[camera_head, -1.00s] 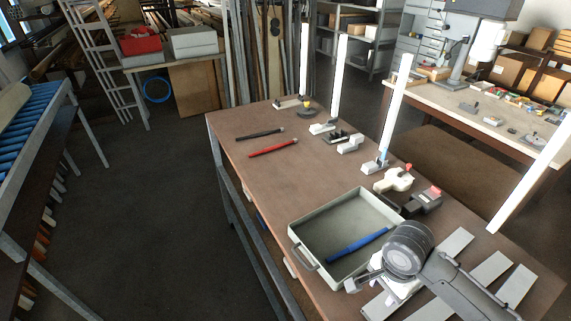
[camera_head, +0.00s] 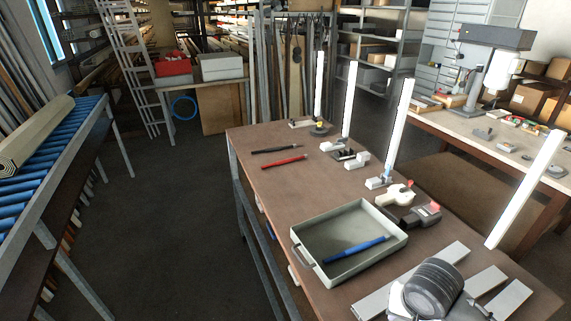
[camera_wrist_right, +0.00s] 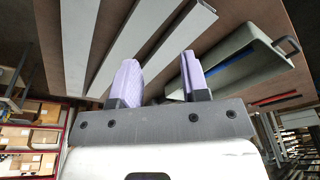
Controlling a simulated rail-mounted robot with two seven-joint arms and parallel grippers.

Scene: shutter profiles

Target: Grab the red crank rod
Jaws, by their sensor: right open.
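The red crank rod (camera_head: 284,162) lies on the brown workbench (camera_head: 262,195), towards its far left, beside a black rod (camera_head: 275,150). In the right wrist view the red rod (camera_wrist_right: 275,98) shows at the right, beyond the tray. My right arm is at the bottom right of the head view, over the near end of the bench. In the right wrist view my right gripper (camera_wrist_right: 158,78) is open and empty, its two purple-grey fingers apart. It is far from the red rod. My left gripper is not in view.
A grey-green tray (camera_head: 312,277) holding a blue rod (camera_head: 350,251) stands between my right arm and the red rod. Several white upright profiles (camera_head: 401,125) stand along the bench's right side, with clamps (camera_head: 420,213) nearby. Flat pale slats (camera_head: 452,256) lie at the near end.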

